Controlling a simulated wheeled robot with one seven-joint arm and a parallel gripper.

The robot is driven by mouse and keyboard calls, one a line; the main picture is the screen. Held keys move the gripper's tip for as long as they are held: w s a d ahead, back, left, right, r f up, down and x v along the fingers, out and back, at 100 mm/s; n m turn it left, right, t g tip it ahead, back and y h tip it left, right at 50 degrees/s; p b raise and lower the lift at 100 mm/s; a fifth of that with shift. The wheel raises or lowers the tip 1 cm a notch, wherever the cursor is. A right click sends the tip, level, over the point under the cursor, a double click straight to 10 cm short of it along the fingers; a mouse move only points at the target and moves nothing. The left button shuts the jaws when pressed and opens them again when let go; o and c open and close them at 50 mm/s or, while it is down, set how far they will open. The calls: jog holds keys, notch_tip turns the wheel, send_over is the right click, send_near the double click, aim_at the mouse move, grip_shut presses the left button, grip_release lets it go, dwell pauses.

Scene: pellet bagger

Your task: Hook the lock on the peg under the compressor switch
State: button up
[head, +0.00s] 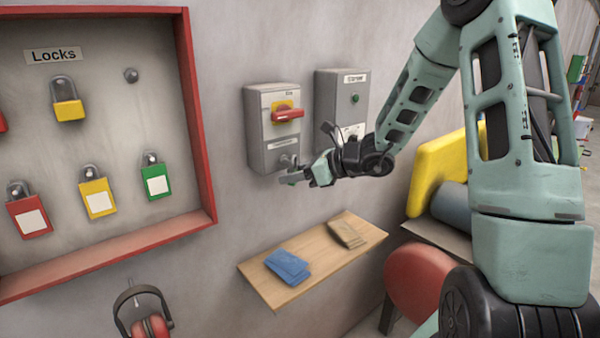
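A grey switch box (260,140) with a red handle (287,115) on a yellow plate is on the wall; its labels are too small to read. A small grey round part (287,160) shows low on the box, just above my gripper; I cannot tell whether it is the peg or a shackle. My gripper (288,179) is at the box's lower right edge, pointing left. No coloured lock body shows in it, and its finger gap cannot be made out. Red (30,212), yellow (97,198) and green (154,180) locks hang on the red-framed board, with another yellow lock (68,106) above.
An empty peg (131,75) is on the board (203,150). A grey box (328,95) with a green light is right of the switch. Below, a wooden shelf (315,270) holds blue (288,266) and brown (346,234) items. Earmuffs (142,310) hang lower left. Yellow and red machinery (440,165) stands right.

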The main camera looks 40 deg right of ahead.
jog(key=shift+o, duration=0.3)
jog(key=shift+w+d+f, duration=0.1)
jog(key=shift+w+d, duration=0.2)
jog(key=shift+o, duration=0.2)
jog(key=shift+s+b, duration=0.35)
jog(key=shift+o, duration=0.5)
jog(key=b+v, duration=0.1)
jog(key=v, duration=1.6)
jog(key=shift+a+b, duration=0.2)
jog(key=shift+b, duration=0.2)
jog(key=s+a+f+n+g, duration=0.2)
jog(key=a+f+n+g, duration=0.4)
jog(key=a, duration=0.5)
jog(key=s+a+f+n+g, duration=0.1)
jog(key=s+a+n+g, duration=0.3)
jog(key=a+n, duration=0.6)
jog(key=s+a+f+n+h, duration=0.2)
jog(key=s+a+n, duration=0.3)
jog(key=n, duration=0.5)
jog(key=s+a+f+n+g+h, duration=0.1)
jog(key=s+a+f+n+h, duration=0.2)
jog(key=s+a+n, duration=0.3)
jog(key=a+n+h, duration=0.1)
jog(key=a+n, duration=0.2)
jog(key=n, duration=0.2)
jog(key=shift+s+h, duration=0.35)
jog(key=shift+h, duration=0.05)
